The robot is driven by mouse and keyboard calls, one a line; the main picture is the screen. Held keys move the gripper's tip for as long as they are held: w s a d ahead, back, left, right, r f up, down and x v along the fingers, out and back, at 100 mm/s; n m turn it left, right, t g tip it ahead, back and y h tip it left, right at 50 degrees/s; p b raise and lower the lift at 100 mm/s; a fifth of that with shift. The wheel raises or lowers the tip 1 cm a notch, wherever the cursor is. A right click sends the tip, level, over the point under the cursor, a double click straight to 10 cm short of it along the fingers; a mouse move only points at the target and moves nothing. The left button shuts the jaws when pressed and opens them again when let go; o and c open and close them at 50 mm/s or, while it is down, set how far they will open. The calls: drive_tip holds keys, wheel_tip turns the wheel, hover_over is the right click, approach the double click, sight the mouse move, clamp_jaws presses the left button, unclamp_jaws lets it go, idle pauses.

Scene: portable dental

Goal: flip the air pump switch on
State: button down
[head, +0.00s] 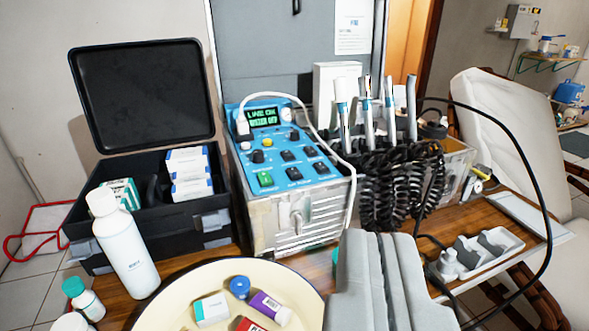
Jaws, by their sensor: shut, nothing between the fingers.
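The dental unit (300,215) stands on the wooden table in the middle of the view, with a tilted blue control panel (316,166) on top. The panel has a green lit switch (265,179), several black rocker switches (287,155) and knobs. The labels are too small to tell which switch is the air pump. The small display (264,117) seems to read "LINE ON" above a line ending in "OFF". My gripper (380,238) is shut and empty, at the lower right in front of the unit, apart from the panel.
An open black case (100,225) with white boxes stands left, beside a white bottle (125,245). A cream tray (165,310) with small items lies in front. Black coiled hoses (395,185) hang right of the panel. A white cable (335,152) crosses the panel's right side.

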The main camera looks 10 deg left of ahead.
drive_tip(key=w+a+f+n+g+y, duration=0.1)
drive_tip(key=w+f+n+g, duration=0.1)
drive_tip(key=w, duration=0.9)
drive_tip(key=w+a+f+n+g+y, duration=0.1)
drive_tip(key=w+g, duration=0.3)
drive_tip(key=w, duration=0.7)
drive_tip(key=w+a+f+n+g+y, duration=0.2)
drive_tip(key=w+a+f+n+g, duration=0.1)
drive_tip(key=w, duration=0.8)
drive_tip(key=shift+w+f+g, duration=0.2)
drive_tip(key=shift+f+g, duration=0.1)
drive_tip(key=shift+g, duration=0.3)
hover_over(294, 171)
drive_tip(key=s+d, duration=0.1)
drive_tip(key=s, duration=0.1)
wheel_tip(294, 171, down, 8)
drive_tip(key=shift+d+f, duration=0.1)
wheel_tip(294, 171, down, 2)
drive_tip(key=shift+s+d, duration=0.1)
drive_tip(key=shift+s, duration=0.05)
drive_tip(key=shift+f, duration=0.65)
